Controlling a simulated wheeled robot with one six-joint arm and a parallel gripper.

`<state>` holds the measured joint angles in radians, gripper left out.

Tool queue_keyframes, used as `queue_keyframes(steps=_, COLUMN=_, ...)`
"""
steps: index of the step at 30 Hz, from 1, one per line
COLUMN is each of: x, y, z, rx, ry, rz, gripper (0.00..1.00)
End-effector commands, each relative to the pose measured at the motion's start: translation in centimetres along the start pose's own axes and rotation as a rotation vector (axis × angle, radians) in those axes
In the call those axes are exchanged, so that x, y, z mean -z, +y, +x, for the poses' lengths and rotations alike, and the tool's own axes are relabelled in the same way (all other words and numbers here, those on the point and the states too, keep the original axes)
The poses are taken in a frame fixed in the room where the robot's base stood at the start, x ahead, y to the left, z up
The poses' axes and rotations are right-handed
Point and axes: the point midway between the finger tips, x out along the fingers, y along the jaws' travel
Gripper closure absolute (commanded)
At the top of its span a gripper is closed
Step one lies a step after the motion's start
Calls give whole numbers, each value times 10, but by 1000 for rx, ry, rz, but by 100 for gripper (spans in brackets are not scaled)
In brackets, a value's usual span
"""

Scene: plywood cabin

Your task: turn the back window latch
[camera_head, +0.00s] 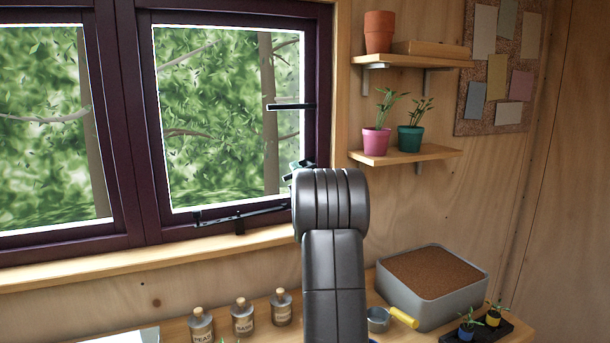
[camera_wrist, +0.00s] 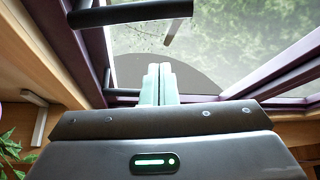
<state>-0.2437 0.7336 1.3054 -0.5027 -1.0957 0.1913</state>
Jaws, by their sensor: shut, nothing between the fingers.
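The window latch (camera_head: 291,106) is a black bar handle on the right side of the dark purple frame of the right-hand window. It points left, about horizontal, over the glass. In the wrist view a black bar that looks like this latch (camera_wrist: 130,13) crosses the top left, beyond my fingertips and apart from them. My gripper (camera_wrist: 159,70) has its pale green fingers pressed together with nothing between them. In the head view only a bit of my gripper (camera_head: 299,168) shows below the latch, near the frame's lower right corner; my arm hides the rest.
A black window stay (camera_head: 238,217) runs along the lower frame. Below, the bench holds corked bottles (camera_head: 242,318), a grey soil tub (camera_head: 432,302) and a yellow-handled scoop (camera_head: 403,316). The glass area left of the latch is free.

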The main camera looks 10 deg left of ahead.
Motion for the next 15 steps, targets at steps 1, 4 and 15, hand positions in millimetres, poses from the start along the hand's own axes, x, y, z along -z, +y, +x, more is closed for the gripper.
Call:
queue_keyframes(steps=1, x=4, y=1, z=14, rx=1, ry=1, rz=0, gripper=100)
queue_keyframes(steps=4, x=4, y=0, z=35, rx=1, ry=1, rz=1, gripper=100)
queue_keyframes(steps=15, x=-36, y=0, z=17, rx=0, ry=-1, rz=0, gripper=100)
